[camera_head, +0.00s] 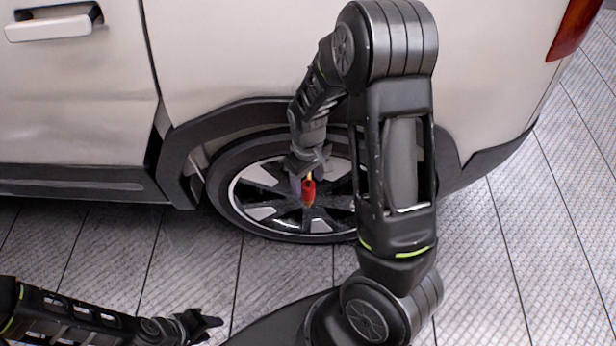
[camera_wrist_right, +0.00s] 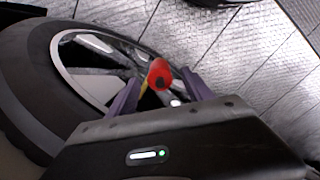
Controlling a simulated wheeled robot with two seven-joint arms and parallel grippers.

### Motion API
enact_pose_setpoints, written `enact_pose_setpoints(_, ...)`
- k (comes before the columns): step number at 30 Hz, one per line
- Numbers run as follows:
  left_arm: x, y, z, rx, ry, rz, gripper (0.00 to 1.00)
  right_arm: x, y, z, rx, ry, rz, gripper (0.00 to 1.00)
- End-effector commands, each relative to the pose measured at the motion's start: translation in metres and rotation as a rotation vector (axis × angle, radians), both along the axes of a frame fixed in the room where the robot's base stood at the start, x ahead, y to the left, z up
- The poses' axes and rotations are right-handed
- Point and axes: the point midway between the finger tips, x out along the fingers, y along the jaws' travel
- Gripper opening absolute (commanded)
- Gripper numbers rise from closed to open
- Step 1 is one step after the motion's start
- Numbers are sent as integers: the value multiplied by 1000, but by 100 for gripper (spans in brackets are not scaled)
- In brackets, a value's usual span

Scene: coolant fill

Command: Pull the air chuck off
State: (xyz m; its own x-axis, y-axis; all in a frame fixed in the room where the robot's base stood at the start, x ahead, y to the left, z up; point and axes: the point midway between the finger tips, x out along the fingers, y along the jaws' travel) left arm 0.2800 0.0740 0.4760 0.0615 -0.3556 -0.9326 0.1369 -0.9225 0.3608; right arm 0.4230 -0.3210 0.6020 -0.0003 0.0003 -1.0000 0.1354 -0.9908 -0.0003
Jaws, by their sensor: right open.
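The air chuck (camera_head: 308,188) is red with a yellowish part and sits in front of the lower middle of the car's rear wheel (camera_head: 262,212). In the right wrist view the red chuck (camera_wrist_right: 160,75) lies between the two purple fingers of my right gripper (camera_wrist_right: 157,92), with a gap on either side. My right gripper (camera_head: 307,172) is open around or just short of the chuck; I cannot tell the exact depth. The tyre valve is not clearly visible. My left gripper (camera_head: 208,324) is low at the left, away from the wheel, and its fingers are too small to read.
The light-coloured car body (camera_head: 240,60) rises behind the wheel, with a dark wheel arch (camera_head: 190,150) close above my right gripper. The grey tiled floor (camera_head: 520,250) is clear to the right and in front. My right arm hides part of the wheel.

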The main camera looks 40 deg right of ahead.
Motion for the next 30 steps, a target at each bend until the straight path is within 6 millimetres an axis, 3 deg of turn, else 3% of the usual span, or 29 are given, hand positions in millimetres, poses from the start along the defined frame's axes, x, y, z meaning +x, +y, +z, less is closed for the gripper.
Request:
enact_pose_setpoints(6,0,0,-8,0,0,0,36,-1,0,-35,-1,3,-1,60)
enact_pose_setpoints(12,0,0,-12,0,0,0,36,0,0,-58,-1,1,1,60)
enact_pose_setpoints(23,0,0,-12,0,0,0,36,0,0,-62,-1,-1,0,60)
enact_pose_setpoints(30,0,0,-12,0,0,0,36,0,0,-62,-1,0,0,41)
